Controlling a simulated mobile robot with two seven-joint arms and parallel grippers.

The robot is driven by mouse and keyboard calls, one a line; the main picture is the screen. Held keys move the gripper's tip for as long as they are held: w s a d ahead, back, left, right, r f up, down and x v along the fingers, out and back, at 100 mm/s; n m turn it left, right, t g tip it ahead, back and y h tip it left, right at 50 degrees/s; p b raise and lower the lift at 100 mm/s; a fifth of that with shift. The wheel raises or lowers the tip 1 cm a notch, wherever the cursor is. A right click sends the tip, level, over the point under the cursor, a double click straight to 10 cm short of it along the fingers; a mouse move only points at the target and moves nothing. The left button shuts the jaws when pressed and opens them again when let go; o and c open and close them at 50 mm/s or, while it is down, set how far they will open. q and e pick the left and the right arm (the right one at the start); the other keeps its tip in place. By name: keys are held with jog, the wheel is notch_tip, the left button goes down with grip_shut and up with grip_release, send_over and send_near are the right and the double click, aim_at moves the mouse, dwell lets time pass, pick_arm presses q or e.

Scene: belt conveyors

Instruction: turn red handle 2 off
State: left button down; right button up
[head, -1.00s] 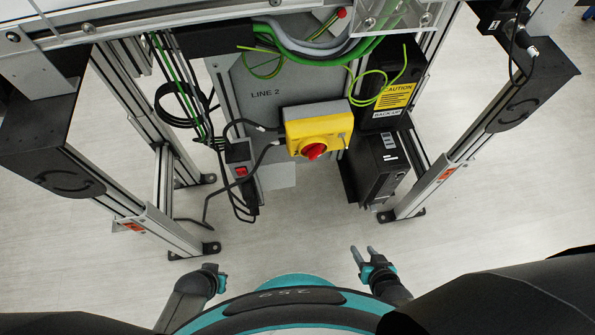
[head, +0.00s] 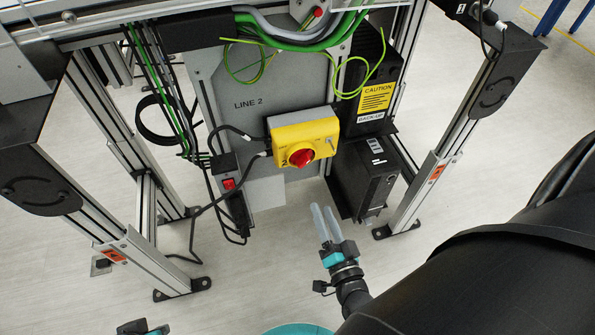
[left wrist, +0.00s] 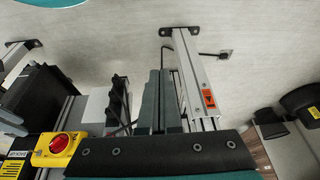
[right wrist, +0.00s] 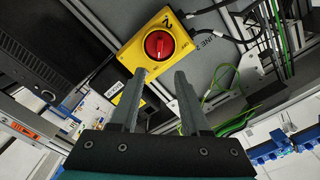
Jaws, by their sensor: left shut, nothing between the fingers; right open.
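A red rotary handle (head: 301,158) sits on a yellow switch box (head: 318,133) on the grey panel marked LINE 2. It also shows in the right wrist view, where the handle (right wrist: 158,44) is near the top, and in the left wrist view, where the handle (left wrist: 60,143) is at lower left. My right gripper (head: 320,208) is open and empty, below and in front of the box, its fingers pointing up toward it. In the right wrist view its fingertips (right wrist: 159,75) are apart from the handle. My left gripper (left wrist: 161,72) is shut and empty, away from the box.
A black unit (head: 366,180) stands right of the box, under a yellow caution label (head: 376,98). A small black box with a red rocker switch (head: 228,184) and loose cables is at left. Aluminium frame legs (head: 420,185) flank the panel. The floor in front is clear.

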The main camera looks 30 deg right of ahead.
jog(key=b, duration=0.2)
send_near(304, 165)
jog(key=w, duration=0.1)
jog(key=b+x, duration=0.1)
jog(key=x, duration=0.4)
jog(key=shift+w+d, duration=0.2)
jog(key=shift+d, duration=0.05)
pick_arm(q)
jog(key=w+d+r+t+h+b, duration=0.1)
jog(key=w+d+r+t+h, duration=0.1)
jog(key=w+d+r+t, duration=0.1)
jog(key=shift+w+d+m+t, duration=0.3)
jog(key=shift+w+d+t, duration=0.45)
jog(key=shift+d+t, duration=0.35)
pick_arm(e)
jog(key=shift+x, duration=1.35)
grip_shut()
